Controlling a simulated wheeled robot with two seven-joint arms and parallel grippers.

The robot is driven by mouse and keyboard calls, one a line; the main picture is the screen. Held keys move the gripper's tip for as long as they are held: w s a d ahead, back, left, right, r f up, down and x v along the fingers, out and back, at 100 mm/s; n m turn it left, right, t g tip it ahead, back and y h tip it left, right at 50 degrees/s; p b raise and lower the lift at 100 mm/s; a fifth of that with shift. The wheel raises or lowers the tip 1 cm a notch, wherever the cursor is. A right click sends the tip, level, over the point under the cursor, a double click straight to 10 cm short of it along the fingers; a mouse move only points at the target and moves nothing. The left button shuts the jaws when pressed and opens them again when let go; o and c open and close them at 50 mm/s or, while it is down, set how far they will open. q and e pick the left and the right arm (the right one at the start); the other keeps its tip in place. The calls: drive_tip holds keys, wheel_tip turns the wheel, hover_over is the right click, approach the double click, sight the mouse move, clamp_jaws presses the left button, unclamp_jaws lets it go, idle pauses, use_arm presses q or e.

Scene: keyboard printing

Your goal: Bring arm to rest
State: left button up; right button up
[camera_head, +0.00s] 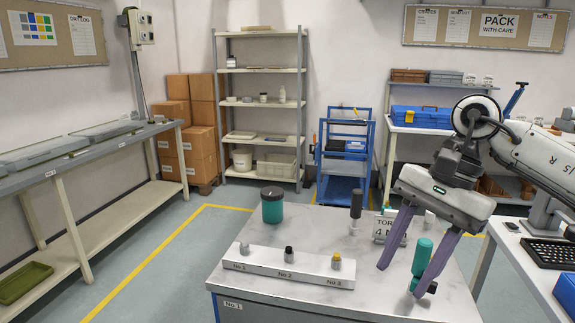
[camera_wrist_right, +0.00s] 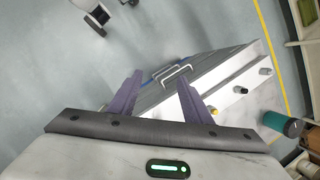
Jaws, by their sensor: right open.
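My right gripper (camera_head: 400,281) is open, with its two purple fingers pointing down over the right part of the marble-topped table (camera_head: 310,226). Nothing shows between its fingers in the right wrist view (camera_wrist_right: 160,80). A teal-handled tool (camera_head: 422,256) stands upright by the right finger, which partly overlaps it; I cannot tell whether they touch. My right arm (camera_head: 538,152) comes in from the right. My left gripper is not in view.
A white block labelled No.1 to No.3 (camera_head: 300,272) holds three bits at the table's front. A keyboard (camera_head: 552,252) lies on the right bench. The floor at left is clear.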

drive_tip(key=s+a+f+m+t+y, duration=0.1)
drive_tip(key=s+a+m+y, duration=0.2)
drive_tip(key=a+m+y, duration=0.75)
drive_tip(key=s+a+f+m+t+y, duration=0.15)
drive_tip(key=a+m+y, duration=0.5)
drive_tip(key=a, duration=0.75)
drive_tip(key=w+d+f+m+t+h, duration=0.2)
drive_tip(key=d+f+m+t+h, duration=0.6)
drive_tip(key=m, duration=0.7)
drive_tip(key=w+d+f+m+t+h, duration=0.2)
drive_tip(key=d+f+m+t+h, duration=0.15)
drive_tip(key=f+m+t, duration=0.6)
drive_tip(key=s+d+f+m+g+h, duration=0.3)
drive_tip(key=s+d+f+m+g, duration=0.2)
drive_tip(key=s+f+m, duration=0.4)
drive_tip(key=s+d+f+m+g+h, duration=0.3)
drive_tip(key=s+d+f+m+g, duration=0.2)
drive_tip(key=f, duration=0.8)
drive_tip(key=s+d+m, duration=0.1)
drive_tip(key=s+m, duration=0.2)
drive_tip(key=s, duration=0.2)
drive_tip(key=shift+f+m, duration=0.3)
drive_tip(key=shift+m, duration=0.05)
drive_tip(key=shift+h, duration=0.25)
